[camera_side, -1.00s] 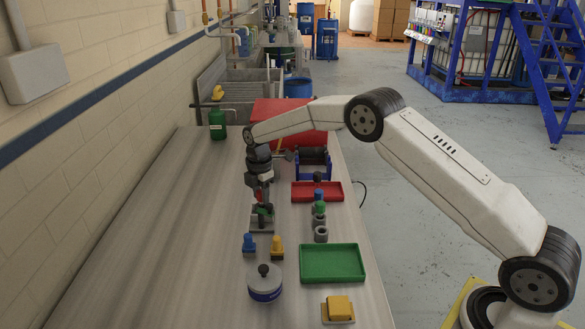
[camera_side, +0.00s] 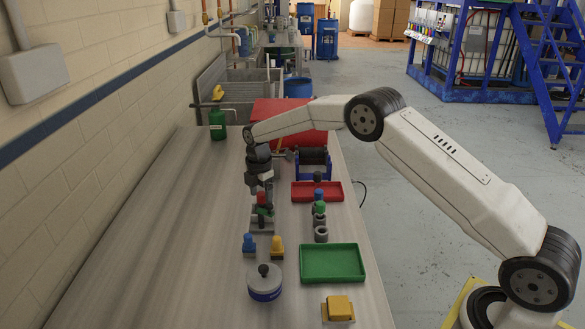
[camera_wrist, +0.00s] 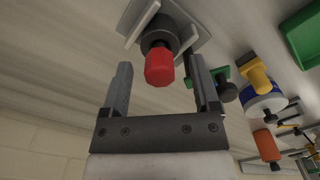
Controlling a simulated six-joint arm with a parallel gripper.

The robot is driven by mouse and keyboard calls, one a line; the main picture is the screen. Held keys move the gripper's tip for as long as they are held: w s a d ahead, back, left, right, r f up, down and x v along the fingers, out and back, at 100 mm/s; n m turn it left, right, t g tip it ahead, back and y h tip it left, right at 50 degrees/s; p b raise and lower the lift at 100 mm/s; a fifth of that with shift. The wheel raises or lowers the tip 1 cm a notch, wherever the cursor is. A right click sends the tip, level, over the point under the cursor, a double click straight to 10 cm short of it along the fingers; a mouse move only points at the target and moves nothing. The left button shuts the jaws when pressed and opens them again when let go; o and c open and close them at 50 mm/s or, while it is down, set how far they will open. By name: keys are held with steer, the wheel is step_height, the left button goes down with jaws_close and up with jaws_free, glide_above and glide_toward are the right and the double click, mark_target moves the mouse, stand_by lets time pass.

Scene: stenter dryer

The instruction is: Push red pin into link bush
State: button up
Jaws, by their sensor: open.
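The red pin (camera_wrist: 160,68) shows in the wrist view with its head toward me, its lower end in a dark round bush (camera_wrist: 156,40) on a pale bracket. How deep it sits cannot be told. In the side view the red pin (camera_side: 263,198) stands above a small grey fixture (camera_side: 262,226) on the bench. My gripper (camera_wrist: 160,62) is open, with one finger on each side of the red head and gaps visible. In the side view my gripper (camera_side: 264,190) is directly above the fixture, pointing down.
Blue (camera_side: 249,244) and yellow (camera_side: 277,248) pieces and a dark-knobbed tin (camera_side: 265,284) stand in front of the fixture. Grey bushes (camera_side: 321,235), a green tray (camera_side: 340,263) and a red tray (camera_side: 303,193) lie to the right.

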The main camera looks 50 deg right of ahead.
mark_target(261, 193)
steer(key=shift+r, duration=3.55)
steer(key=s+a+f+m+t, duration=0.1)
steer(key=s+a+m+t, duration=0.1)
steer(key=s+m, duration=1.6)
steer(key=s, duration=1.4)
steer(key=shift+s+t, duration=0.15)
steer(key=shift+t, duration=0.15)
steer(key=shift+f, duration=0.1)
